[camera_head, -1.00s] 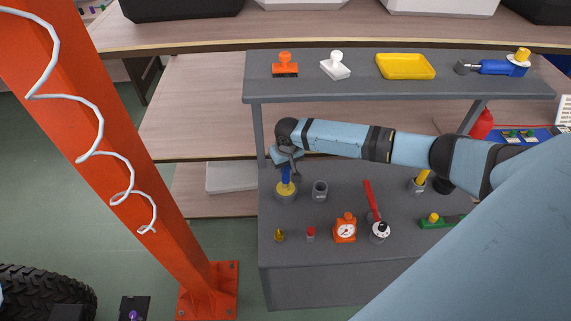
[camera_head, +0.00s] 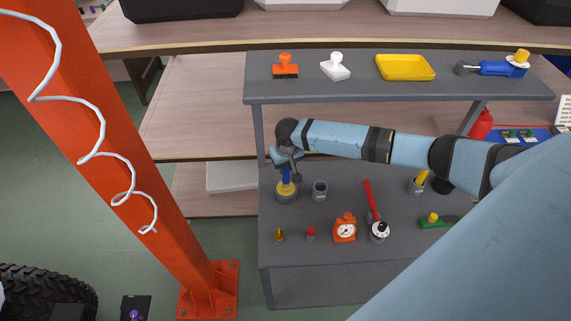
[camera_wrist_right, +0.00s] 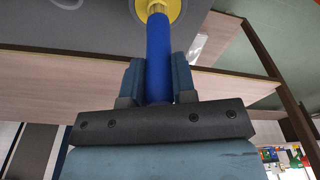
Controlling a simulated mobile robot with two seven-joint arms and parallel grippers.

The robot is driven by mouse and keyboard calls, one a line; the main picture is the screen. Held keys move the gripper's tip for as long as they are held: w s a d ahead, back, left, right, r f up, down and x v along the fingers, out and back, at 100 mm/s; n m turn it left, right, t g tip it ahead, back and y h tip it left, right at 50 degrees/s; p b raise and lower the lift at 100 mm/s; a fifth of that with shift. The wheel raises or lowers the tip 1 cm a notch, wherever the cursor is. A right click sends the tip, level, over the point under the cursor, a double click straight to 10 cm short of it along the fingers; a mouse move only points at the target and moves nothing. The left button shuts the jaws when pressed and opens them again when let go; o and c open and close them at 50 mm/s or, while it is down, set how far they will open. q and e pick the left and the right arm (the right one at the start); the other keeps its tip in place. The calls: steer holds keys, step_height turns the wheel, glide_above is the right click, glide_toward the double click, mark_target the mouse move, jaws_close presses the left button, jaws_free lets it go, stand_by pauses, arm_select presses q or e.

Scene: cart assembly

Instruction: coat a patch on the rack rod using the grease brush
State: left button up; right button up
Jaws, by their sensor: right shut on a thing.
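My right gripper (camera_head: 287,166) is shut on the blue handle of the grease brush (camera_head: 286,174) at the left end of the cart's lower shelf. The handle stands nearly upright over a pot with a yellow top (camera_head: 287,190); the bristle end is hidden. In the right wrist view the blue handle (camera_wrist_right: 159,50) runs between the two fingers (camera_wrist_right: 158,82), with the round yellow piece (camera_wrist_right: 158,8) at its far end. I cannot single out the rack rod in these views. My left gripper is not in view.
A grey cup (camera_head: 320,190) stands close right of the pot. In front are a small brass part (camera_head: 279,235), an orange gauge (camera_head: 345,230) and a red-handled tool (camera_head: 371,200). The upper shelf (camera_head: 360,90) overhangs behind. An orange post (camera_head: 120,150) rises at left.

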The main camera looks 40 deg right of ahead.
step_height(320, 180, up, 2)
steer(key=shift+r+p, duration=0.2)
steer(key=shift+p, duration=0.9)
steer(key=shift+r+p, duration=0.5)
steer(key=shift+r, duration=1.7)
